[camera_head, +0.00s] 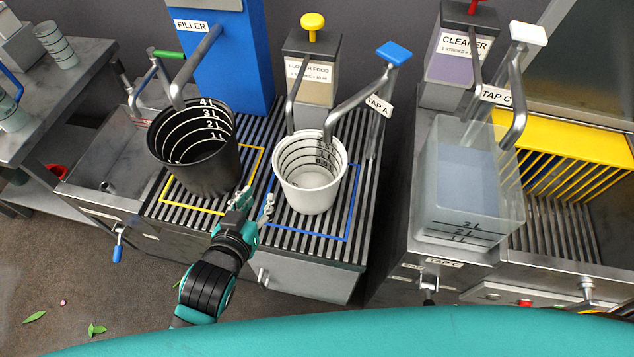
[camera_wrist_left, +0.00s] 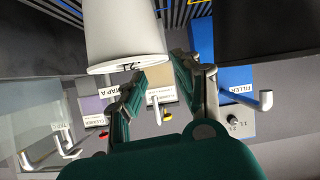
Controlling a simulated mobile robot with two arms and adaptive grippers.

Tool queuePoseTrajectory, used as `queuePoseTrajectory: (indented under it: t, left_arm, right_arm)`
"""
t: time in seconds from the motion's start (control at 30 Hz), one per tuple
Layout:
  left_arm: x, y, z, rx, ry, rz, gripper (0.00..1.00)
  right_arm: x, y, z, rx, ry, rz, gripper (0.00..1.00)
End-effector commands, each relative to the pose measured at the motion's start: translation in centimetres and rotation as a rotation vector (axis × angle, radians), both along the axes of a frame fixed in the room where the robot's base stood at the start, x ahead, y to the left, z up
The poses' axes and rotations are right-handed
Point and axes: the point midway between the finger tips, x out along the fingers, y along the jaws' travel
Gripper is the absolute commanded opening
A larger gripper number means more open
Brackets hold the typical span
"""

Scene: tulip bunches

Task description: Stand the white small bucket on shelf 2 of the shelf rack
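The white small bucket (camera_head: 310,180) stands upright and looks empty on the slatted drain top, inside the blue outline (camera_head: 347,222). It sits below the tap labelled Tap A. My left gripper (camera_head: 256,203) is open, just left of the bucket and near its lower wall. In the left wrist view the white bucket (camera_wrist_left: 125,32) appears upside down, ahead of my spread fingers (camera_wrist_left: 160,75) and toward one side. Whether a finger touches it I cannot tell. My right gripper is not in view. I see no rack clearly recognisable as the shelf rack.
A black bucket (camera_head: 195,160) stands close left, in the yellow outline (camera_head: 252,165). The Tap A spout (camera_head: 345,105) and a dispenser (camera_head: 312,80) are above and behind the white bucket. A clear water container (camera_head: 470,190) stands at right. A side table (camera_head: 70,75) is at far left.

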Motion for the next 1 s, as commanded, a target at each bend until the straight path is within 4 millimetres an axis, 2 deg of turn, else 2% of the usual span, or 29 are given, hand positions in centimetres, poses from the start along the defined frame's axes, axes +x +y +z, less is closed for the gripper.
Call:
queuePoseTrajectory:
  t: [0.03, 0.17, 0.6, 0.7, 1.0]
  left_arm:
    - [-0.1, -0.1, 0.8, -0.013, -0.018, 0.001, 0.32]
    - [0.4, -0.3, 2.0, -0.027, -0.039, 0.004, 0.32]
    - [8.4, -2.8, -1.3, -0.026, -0.040, 0.003, 0.32]
    - [9.7, -3.1, -1.9, -0.026, -0.040, 0.003, 0.32]
    - [11.9, -3.7, -2.8, -0.026, -0.040, 0.003, 0.32]
  right_arm:
    - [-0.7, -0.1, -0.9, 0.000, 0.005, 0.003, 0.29]
    - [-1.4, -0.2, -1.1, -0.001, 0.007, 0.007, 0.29]
    - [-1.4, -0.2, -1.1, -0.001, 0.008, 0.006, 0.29]
    - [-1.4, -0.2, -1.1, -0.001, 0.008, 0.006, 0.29]
    - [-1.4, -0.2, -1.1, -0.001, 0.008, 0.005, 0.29]
